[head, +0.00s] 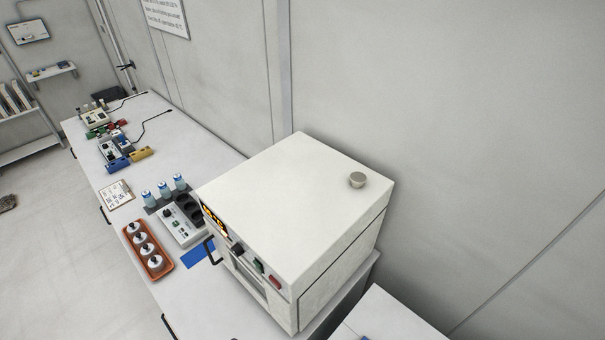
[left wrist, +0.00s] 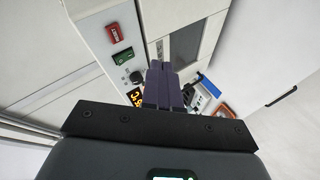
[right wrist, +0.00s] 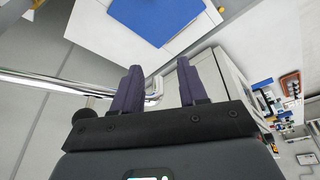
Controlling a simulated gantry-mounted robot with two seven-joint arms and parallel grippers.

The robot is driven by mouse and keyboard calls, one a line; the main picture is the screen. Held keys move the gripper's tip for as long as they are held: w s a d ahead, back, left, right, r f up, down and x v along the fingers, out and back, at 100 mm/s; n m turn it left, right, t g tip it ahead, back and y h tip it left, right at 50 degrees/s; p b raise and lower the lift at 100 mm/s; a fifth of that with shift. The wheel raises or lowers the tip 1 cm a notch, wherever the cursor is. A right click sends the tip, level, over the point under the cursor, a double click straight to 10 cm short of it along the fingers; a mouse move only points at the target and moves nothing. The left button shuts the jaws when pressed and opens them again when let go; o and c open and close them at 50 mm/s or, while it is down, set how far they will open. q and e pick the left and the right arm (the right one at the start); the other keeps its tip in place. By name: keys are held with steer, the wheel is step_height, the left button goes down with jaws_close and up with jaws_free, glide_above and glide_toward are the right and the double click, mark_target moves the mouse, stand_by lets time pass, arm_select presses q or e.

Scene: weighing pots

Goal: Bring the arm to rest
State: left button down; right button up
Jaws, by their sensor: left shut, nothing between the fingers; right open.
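My left gripper (left wrist: 162,85) shows in the left wrist view with its purple fingers together and nothing between them. It is in front of the white oven's (left wrist: 125,50) control face. My right gripper (right wrist: 158,85) shows in the right wrist view with its two purple fingers apart and empty. Beyond it are a blue mat (right wrist: 155,12) on a white surface and the side of the oven (right wrist: 222,75). Neither gripper shows in the head view.
An orange tray (head: 165,269) with several white lidded pots sits left of the oven. A grey device (head: 180,228), blue-capped bottles (head: 163,189), a clipboard (head: 116,195) and a blue mat (head: 198,255) are near it. The floor (head: 50,250) at the left is mostly clear.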

arm_select(q)
steer(key=s+a+m+g+y, duration=0.4)
steer(key=s+m+g, duration=0.3)
steer(key=s+m, duration=0.3)
steer(key=shift+s+a+f+g, duration=0.2)
steer(key=shift+s+a+g, duration=0.2)
steer(key=shift+s+a, duration=0.25)
